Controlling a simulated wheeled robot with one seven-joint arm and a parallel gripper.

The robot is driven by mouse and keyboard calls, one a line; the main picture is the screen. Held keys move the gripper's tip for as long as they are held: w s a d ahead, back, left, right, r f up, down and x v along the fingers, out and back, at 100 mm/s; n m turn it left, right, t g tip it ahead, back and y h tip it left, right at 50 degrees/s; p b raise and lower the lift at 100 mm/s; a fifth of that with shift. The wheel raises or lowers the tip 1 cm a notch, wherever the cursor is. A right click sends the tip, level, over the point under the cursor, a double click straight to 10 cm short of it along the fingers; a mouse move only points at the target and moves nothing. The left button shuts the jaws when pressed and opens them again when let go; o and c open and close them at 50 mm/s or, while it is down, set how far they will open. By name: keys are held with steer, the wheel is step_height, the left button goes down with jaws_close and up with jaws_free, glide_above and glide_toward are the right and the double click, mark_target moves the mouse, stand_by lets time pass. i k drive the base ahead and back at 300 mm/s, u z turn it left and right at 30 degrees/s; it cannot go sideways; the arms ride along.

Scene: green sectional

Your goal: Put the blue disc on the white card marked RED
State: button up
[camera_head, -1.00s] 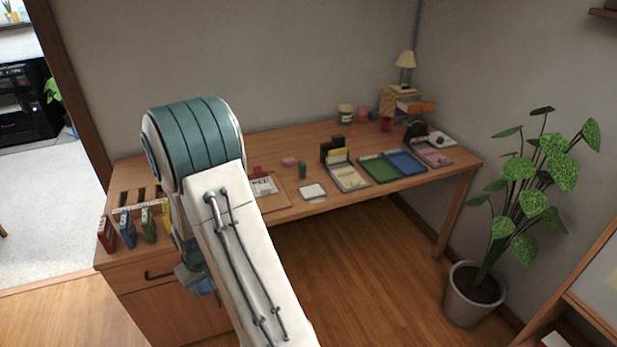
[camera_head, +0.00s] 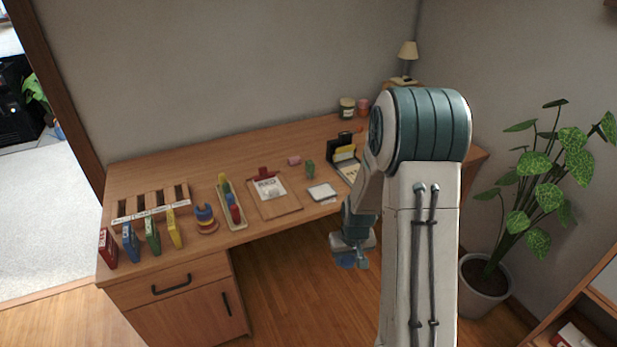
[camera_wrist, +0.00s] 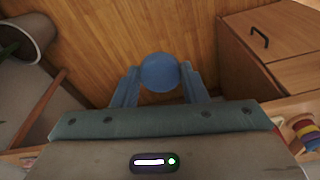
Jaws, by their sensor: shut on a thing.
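My gripper (camera_head: 351,258) is shut on the blue disc (camera_wrist: 160,72), which sits between the two blue fingers in the wrist view. In the head view the gripper points down over the floor, in front of the desk's front edge, and the disc shows only as a small blue patch. A white card (camera_head: 270,187) with dark lettering lies on a brown clipboard (camera_head: 286,207) on the desk. The lettering is too small to read for certain. The gripper is to the right of the card and nearer the camera, apart from it.
A white pad (camera_head: 322,191) lies right of the clipboard. My arm hides the desk's right part. A potted plant (camera_head: 486,290) stands at right.

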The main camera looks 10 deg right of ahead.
mark_target(269, 184)
steer(key=z, duration=0.05)
steer(key=i, duration=1.5)
